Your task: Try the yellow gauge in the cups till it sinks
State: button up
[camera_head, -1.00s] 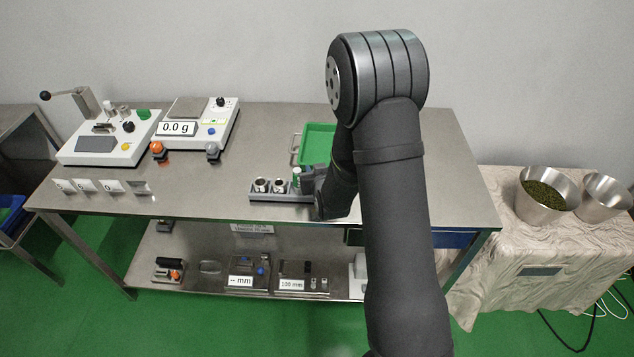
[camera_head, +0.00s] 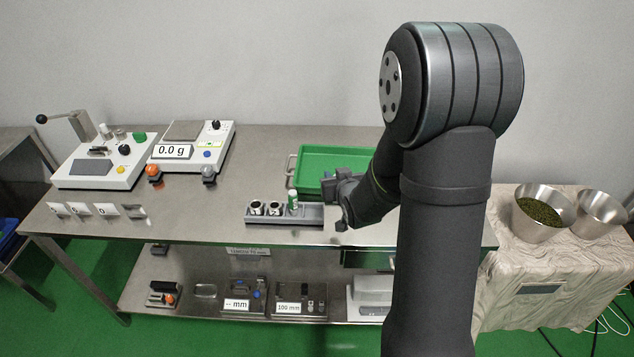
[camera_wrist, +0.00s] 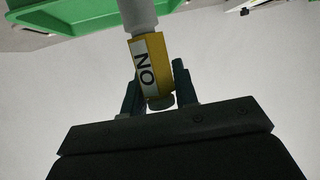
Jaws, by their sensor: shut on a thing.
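The yellow gauge (camera_wrist: 150,68) shows in the wrist view, with a white "NO" label on its side and a grey cylindrical end pointing away from me. My gripper (camera_wrist: 156,90) is shut on it, a finger on each side. In the head view my gripper (camera_head: 334,198) is right of the grey rack (camera_head: 312,214), near the green tray; the gauge cannot be made out there. Two small cups with dark openings, a left cup (camera_head: 256,208) and a right cup (camera_head: 274,209), stand in the rack.
A scale (camera_head: 192,147) reading 0.0 g and another device (camera_head: 100,166) stand at the back left. Bare steel table (camera_head: 200,205) lies left of the rack. My arm hides the table's right part.

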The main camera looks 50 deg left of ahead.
jog(key=w+d+r, duration=0.2)
jog(key=d+r, duration=0.1)
jog(key=d, duration=0.1)
jog(key=s+a+n+g+y, duration=0.1)
jog(key=s+a+n+g, duration=0.2)
jog(key=s+a, duration=0.6)
jog(key=s+a+n+g, duration=0.3)
jog(key=s+a, duration=0.6)
jog(key=a, duration=0.4)
jog(key=shift+a+f+g+y, duration=0.25)
jog(key=shift+g+y, duration=0.15)
jog(key=shift+g, duration=0.1)
jog(key=shift+f, duration=2.85)
jog(key=shift+f, duration=0.25)
jog(key=shift+f, duration=0.3)
jog(key=shift+f, duration=1.05)
